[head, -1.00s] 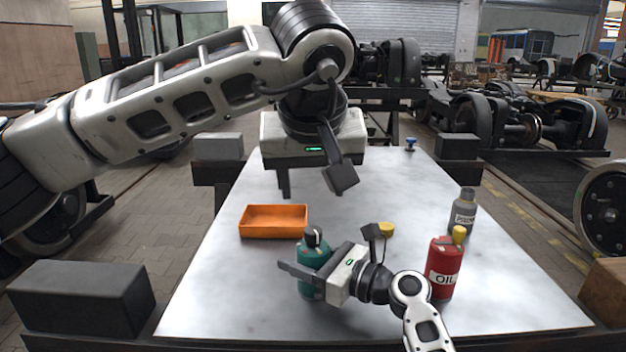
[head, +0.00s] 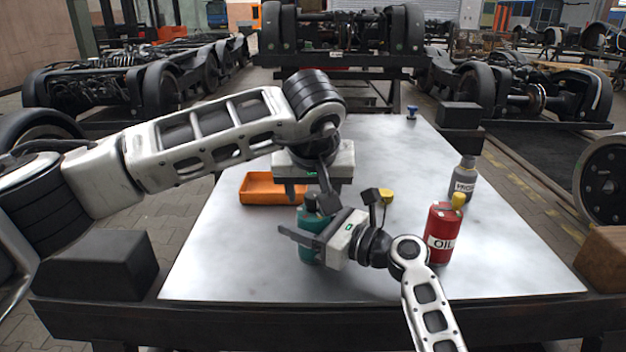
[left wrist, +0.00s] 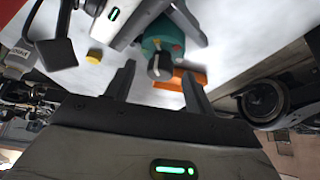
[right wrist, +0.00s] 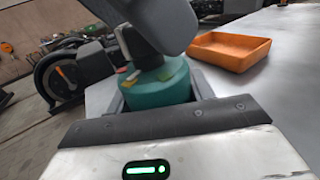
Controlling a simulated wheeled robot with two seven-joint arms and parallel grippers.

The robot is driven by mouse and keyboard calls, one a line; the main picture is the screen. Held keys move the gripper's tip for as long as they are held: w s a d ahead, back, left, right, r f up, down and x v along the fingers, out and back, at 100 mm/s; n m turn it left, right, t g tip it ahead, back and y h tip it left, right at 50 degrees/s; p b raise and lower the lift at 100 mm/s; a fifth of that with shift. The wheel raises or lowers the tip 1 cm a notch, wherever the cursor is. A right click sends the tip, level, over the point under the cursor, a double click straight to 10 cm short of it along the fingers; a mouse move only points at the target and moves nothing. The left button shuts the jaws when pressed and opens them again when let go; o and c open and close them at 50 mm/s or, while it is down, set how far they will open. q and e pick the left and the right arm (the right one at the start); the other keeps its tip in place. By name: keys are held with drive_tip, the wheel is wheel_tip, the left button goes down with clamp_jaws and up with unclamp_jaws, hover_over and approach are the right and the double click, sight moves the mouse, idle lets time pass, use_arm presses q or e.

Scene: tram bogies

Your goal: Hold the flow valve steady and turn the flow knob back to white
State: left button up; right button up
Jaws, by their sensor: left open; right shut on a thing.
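The flow valve is a teal cylinder (head: 308,252) standing upright on the table. Its dark flow knob (left wrist: 158,66) is on top, with a pale pointer line; coloured marks show around its base in the right wrist view, but I cannot tell which one the pointer faces. My right gripper (head: 308,238) is shut around the valve body (right wrist: 160,88), one finger on each side. My left gripper (left wrist: 158,76) is open and pointing down over the knob, its fingers on either side of it and seemingly apart from it. In the right wrist view, my left gripper partly hides the knob (right wrist: 138,48).
An orange tray (head: 262,190) lies behind and left of the valve. A red oil can (head: 442,238), a grey bottle (head: 463,182) and a small yellow item (head: 386,195) stand to the right. A blue item (head: 412,112) is at the far end.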

use_arm(q)
drive_tip(key=c, duration=1)
drive_tip(key=m, duration=0.1)
drive_tip(key=m+h, duration=0.1)
drive_tip(key=shift+a+m, duration=0.2)
drive_tip(key=shift+m, duration=0.1)
drive_tip(key=shift+m+h, duration=0.5)
drive_tip(key=shift+m, duration=0.2)
